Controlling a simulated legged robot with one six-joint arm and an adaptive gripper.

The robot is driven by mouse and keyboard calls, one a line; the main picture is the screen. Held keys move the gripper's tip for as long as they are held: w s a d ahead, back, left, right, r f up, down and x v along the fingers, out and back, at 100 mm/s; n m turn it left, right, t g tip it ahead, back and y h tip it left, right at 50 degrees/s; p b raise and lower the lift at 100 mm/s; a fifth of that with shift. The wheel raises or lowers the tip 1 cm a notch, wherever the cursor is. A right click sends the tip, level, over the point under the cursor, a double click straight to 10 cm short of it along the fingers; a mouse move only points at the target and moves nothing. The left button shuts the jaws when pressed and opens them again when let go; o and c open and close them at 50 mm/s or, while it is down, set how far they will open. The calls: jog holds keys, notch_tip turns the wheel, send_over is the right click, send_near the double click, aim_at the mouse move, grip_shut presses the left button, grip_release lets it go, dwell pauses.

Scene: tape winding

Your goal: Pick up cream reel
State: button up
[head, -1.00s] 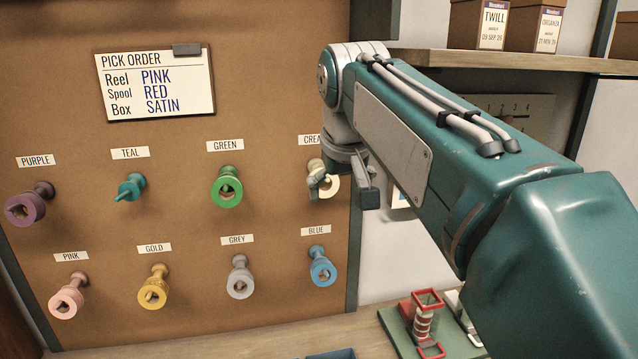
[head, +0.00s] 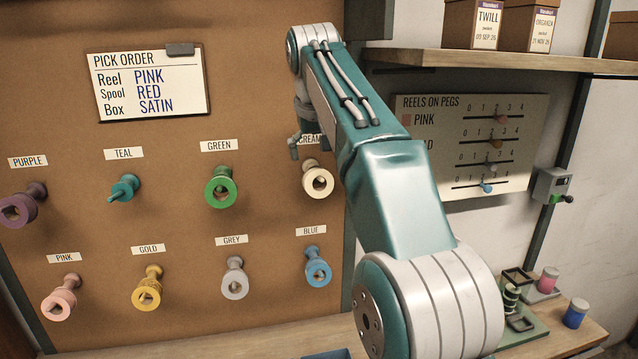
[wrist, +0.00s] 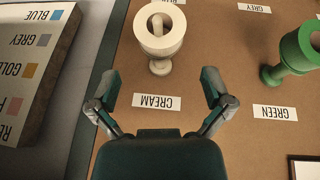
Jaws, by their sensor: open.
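The cream reel (head: 310,188) hangs on a peg of the brown board under the CREAM label, right end of the upper row. It also shows in the wrist view (wrist: 160,48), at top centre, with its open end facing outward. My gripper (wrist: 161,84) is open and empty in the wrist view. Its two fingers are spread on either side of the CREAM label, apart from the reel. In the head view my gripper (head: 303,143) is small and partly hidden by my arm, just above the cream reel.
The green reel (head: 221,188) hangs left of the cream one and the blue reel (head: 319,268) below it. Several other reels hang on the board. A shelf (head: 480,62) with boxes juts out at upper right. A workbench (head: 240,342) runs below.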

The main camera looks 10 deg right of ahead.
aim_at(317, 173)
jog(key=x, duration=0.3)
jog(key=shift+a, duration=0.3)
jog(key=shift+s+d+x, duration=0.15)
jog(key=shift+x, duration=1.2)
jog(key=shift+s+d+x, duration=0.15)
jog(key=shift+x, duration=1.15)
jog(key=shift+f, duration=0.1)
jog(key=c, duration=0.8)
